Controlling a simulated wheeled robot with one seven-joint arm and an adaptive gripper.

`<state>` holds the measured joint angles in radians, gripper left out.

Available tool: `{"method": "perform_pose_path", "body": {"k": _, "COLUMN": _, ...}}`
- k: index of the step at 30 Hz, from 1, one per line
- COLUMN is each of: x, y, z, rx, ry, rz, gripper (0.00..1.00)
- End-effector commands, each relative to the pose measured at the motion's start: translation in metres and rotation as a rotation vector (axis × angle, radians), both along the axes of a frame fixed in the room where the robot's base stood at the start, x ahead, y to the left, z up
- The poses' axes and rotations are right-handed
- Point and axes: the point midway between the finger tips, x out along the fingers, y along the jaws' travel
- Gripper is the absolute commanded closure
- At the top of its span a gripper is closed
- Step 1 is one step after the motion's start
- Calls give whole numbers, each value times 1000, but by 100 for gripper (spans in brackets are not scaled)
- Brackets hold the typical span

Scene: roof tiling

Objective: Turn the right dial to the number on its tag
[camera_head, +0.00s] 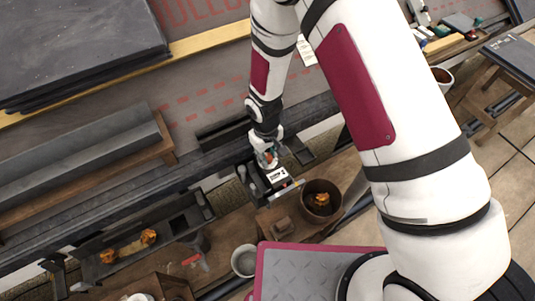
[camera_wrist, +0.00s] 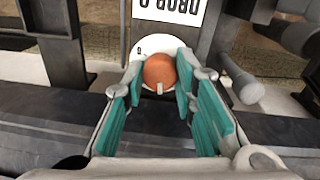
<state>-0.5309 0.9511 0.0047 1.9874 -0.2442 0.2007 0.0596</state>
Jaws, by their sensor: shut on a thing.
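The dial has a round orange knob (camera_wrist: 159,71) with a pale pointer mark on its near side, over a white face (camera_wrist: 140,48) with a small digit on it. My gripper (camera_wrist: 158,75) has its teal-padded fingers on either side of the knob and is shut on it. The white tag (camera_wrist: 170,8) with black print lies just beyond the dial, cut off at the top, so I cannot read it fully. In the head view my gripper (camera_head: 266,158) is at the small dark box, with the tag (camera_head: 277,175) just below it. No second dial is clearly seen.
A brown bucket (camera_head: 321,201) with orange bits stands right of the box, and a grey bucket (camera_head: 244,261) below. A gutter (camera_head: 185,222) with orange clumps lies to the left. Dark slates (camera_head: 80,45) are stacked upper left. Grey bars flank the dial in the wrist view.

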Motion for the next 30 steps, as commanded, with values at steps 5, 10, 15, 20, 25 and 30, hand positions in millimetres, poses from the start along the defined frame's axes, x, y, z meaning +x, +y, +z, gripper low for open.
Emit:
{"method": "perform_pose_path", "body": {"k": 5, "x": -1, "y": -1, "z": 0, "rx": -1, "ry": 1, "rz": 154, "gripper": 100}}
{"method": "perform_pose_path", "body": {"k": 10, "x": -1, "y": -1, "z": 0, "rx": 1, "ry": 1, "rz": 317, "gripper": 100}}
{"method": "perform_pose_path", "body": {"k": 15, "x": -1, "y": -1, "z": 0, "rx": 0, "ry": 2, "rz": 479, "gripper": 100}}
{"method": "perform_pose_path", "body": {"k": 20, "x": -1, "y": -1, "z": 0, "rx": 0, "ry": 2, "rz": 632, "gripper": 100}}
{"method": "perform_pose_path", "body": {"k": 25, "x": -1, "y": -2, "z": 0, "rx": 0, "ry": 2, "rz": 793, "gripper": 100}}
{"method": "perform_pose_path", "body": {"k": 30, "x": -2, "y": -1, "z": 0, "rx": 1, "ry": 2, "rz": 955, "gripper": 100}}
